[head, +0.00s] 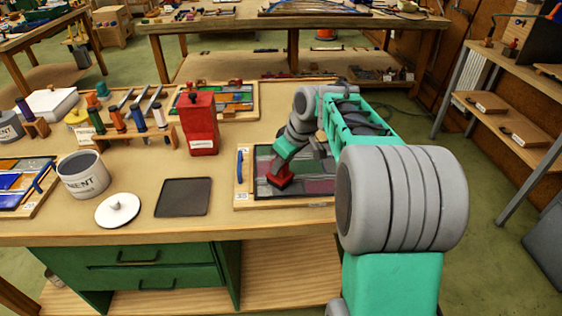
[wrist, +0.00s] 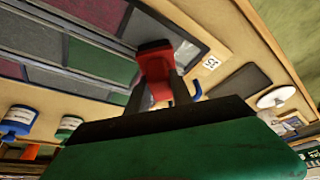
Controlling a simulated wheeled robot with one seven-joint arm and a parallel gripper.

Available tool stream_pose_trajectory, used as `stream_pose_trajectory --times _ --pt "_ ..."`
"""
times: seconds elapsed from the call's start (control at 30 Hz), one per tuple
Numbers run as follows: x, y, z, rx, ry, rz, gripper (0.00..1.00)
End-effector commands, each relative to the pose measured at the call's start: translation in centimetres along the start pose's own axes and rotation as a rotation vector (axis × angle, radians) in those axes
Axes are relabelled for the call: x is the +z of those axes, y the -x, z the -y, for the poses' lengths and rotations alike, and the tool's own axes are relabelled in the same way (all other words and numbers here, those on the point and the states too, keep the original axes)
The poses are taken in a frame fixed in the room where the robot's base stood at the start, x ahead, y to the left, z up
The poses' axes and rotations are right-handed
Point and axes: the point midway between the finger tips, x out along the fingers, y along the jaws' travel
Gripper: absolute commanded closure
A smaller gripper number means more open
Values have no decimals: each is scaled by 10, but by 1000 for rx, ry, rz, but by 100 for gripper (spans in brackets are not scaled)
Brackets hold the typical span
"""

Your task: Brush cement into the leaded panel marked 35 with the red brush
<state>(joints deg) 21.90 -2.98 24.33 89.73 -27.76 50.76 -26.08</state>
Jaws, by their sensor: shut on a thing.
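My gripper (head: 286,166) is shut on the red brush (head: 280,180), low over the left part of a leaded panel (head: 310,187) in a wooden frame. In the wrist view the red brush (wrist: 155,62) stands between my two grey fingers (wrist: 155,98). Its bristle end is at or just above the panel (wrist: 95,60); I cannot tell if it touches. The panel has grey, green and mauve panes with dark lead lines. A label (wrist: 210,65) on its frame seems to read 35. My arm hides the panel's right part in the head view.
A cement tub (head: 83,178), a white lid (head: 118,209) and a dark mat (head: 183,197) lie left of the panel. A red canister (head: 202,130) and a rack (head: 135,137) of brushes stand behind. Other panels lie at the left (head: 32,201) and back (head: 241,112).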

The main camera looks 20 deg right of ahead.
Motion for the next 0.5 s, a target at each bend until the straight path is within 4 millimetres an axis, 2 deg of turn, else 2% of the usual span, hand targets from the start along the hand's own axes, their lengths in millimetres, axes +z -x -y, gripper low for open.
stream_pose_trajectory --times 0.5 --pt "11 3 11 0 0 0 100"
